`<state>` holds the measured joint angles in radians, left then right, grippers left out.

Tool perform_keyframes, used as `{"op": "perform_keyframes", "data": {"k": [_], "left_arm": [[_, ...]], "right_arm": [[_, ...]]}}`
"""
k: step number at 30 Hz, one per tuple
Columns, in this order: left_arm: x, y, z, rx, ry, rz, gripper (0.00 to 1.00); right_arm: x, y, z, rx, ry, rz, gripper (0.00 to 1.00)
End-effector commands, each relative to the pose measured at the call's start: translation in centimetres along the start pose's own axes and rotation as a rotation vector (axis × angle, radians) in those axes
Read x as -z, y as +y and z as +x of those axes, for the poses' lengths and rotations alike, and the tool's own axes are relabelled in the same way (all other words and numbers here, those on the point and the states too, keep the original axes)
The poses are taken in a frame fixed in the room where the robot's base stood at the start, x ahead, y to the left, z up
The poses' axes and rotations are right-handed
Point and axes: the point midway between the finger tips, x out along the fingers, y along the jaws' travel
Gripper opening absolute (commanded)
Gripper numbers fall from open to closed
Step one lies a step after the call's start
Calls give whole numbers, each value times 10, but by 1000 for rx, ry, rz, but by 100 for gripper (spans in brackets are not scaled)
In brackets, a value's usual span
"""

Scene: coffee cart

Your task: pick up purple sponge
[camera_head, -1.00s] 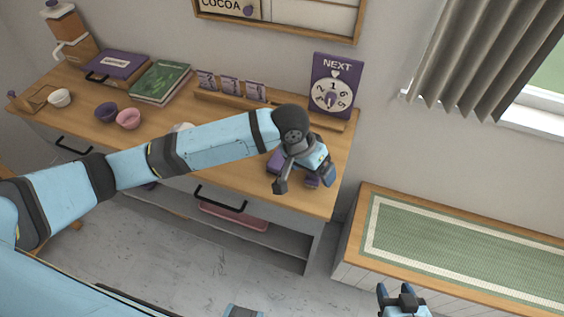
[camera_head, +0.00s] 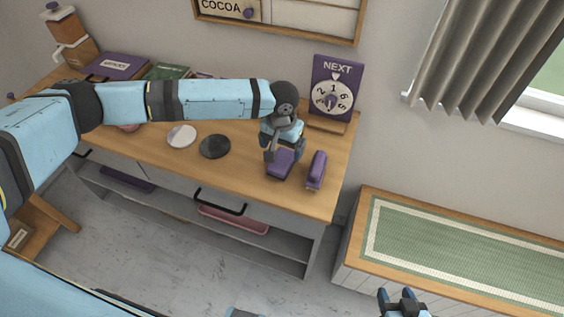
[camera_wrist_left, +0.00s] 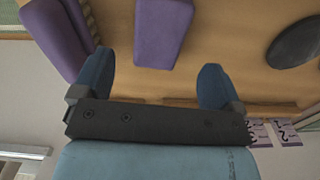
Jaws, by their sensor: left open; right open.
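A purple block, which looks like the sponge (camera_head: 281,163), lies near the right end of the wooden counter, partly covered by my left gripper (camera_head: 283,150). In the left wrist view the sponge (camera_wrist_left: 162,28) shows ahead of the gap between the open fingers of my left gripper (camera_wrist_left: 156,72), with nothing held. My right gripper (camera_head: 397,294) is open and empty over the floor.
A black disc (camera_head: 215,146) and a white disc (camera_head: 181,136) lie left of the sponge. A purple NEXT dial sign (camera_head: 334,88) stands behind it. The counter's front edge is close, and a bench with a green mat (camera_head: 460,250) stands to the right.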

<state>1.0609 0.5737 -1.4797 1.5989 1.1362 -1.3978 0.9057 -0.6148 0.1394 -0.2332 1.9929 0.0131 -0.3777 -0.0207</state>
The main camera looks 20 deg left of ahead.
Motion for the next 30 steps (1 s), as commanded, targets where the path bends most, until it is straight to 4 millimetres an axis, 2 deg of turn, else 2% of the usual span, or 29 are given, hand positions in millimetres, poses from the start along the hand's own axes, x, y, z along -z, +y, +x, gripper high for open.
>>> {"op": "perform_keyframes", "data": {"k": [5,13,23,27,30], "left_arm": [[0,0,12,1,-1,0,92],[-2,1,50,1,-1,0,92],[-2,1,58,0,0,0,92],[-2,1,58,0,0,0,59],[-2,1,58,0,0,0,39]], "right_arm": [[1,0,-1,0,0,0,53],[5,-1,-3,2,1,0,53],[5,-1,-3,2,1,0,53],[5,-1,-3,2,1,0,53],[5,-1,-3,2,2,0,53]]}}
